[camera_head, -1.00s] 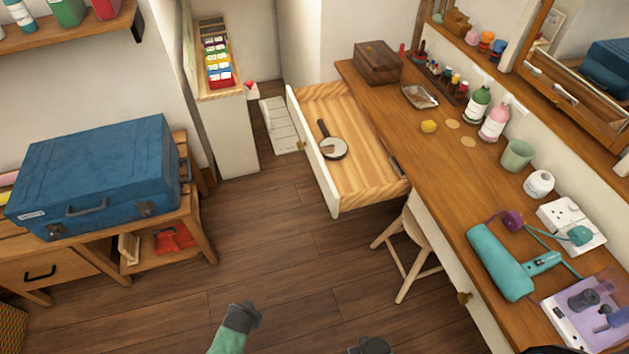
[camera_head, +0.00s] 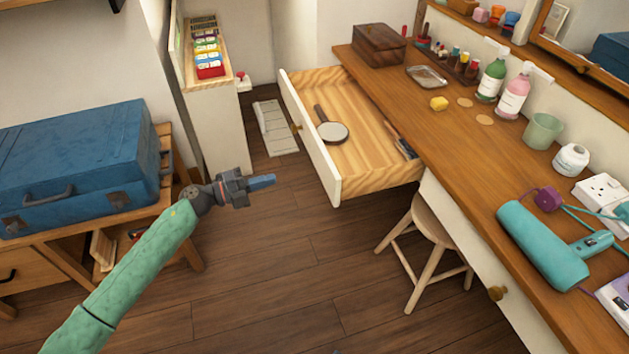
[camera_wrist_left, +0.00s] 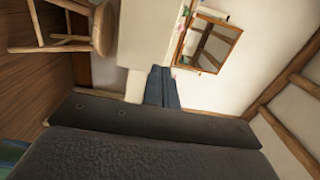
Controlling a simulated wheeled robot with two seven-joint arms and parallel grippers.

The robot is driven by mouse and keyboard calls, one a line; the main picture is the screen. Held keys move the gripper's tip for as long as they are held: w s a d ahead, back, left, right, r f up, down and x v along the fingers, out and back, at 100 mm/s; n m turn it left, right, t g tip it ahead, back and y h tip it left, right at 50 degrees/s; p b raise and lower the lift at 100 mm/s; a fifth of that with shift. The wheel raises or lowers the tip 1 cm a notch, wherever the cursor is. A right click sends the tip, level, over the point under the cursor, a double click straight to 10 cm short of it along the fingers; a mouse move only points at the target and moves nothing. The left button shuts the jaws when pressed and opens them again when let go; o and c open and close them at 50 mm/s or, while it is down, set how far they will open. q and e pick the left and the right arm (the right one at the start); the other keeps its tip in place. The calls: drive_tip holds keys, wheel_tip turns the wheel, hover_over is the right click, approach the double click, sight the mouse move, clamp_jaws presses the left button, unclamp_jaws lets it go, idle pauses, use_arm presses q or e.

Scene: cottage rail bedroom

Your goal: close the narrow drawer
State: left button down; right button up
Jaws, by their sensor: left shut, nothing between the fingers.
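The narrow drawer (camera_head: 329,180) stands pulled out from the far end of the wooden dressing table (camera_head: 450,135). Its white front faces left, and its small knob (camera_head: 296,128) is on that front. A round hand mirror (camera_head: 332,131) and some slim dark items (camera_head: 401,140) lie inside. My left gripper (camera_head: 262,182) is shut and empty, left of the drawer front and nearer to me, apart from it. In the left wrist view, its shut fingers (camera_wrist_left: 161,88) point toward the wall. My right gripper does not show.
A wooden stool (camera_head: 428,240) stands under the table, close to the drawer's near side. A blue suitcase (camera_head: 80,165) lies on a low wooden bench at left. A hair dryer (camera_head: 540,245), bottles and a cup stand on the table.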

sight(325, 168)
use_arm(q)
drive_tip(key=shift+m+g, duration=0.4)
drive_tip(key=p+x, duration=0.1)
drive_tip(key=x, duration=1.2)
drive_tip(key=shift+s, duration=0.2)
drive_tip(key=shift+w+d+f+p, duration=0.1)
drive_tip(key=shift+w+d+p, duration=0.15)
drive_tip(key=shift+d, duration=0.25)
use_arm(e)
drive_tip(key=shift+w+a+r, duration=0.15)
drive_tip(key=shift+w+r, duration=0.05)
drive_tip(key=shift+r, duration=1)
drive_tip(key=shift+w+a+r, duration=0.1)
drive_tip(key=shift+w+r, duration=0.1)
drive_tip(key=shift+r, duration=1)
use_arm(q)
drive_tip(key=shift+s, duration=0.1)
drive_tip(key=shift+d, duration=0.15)
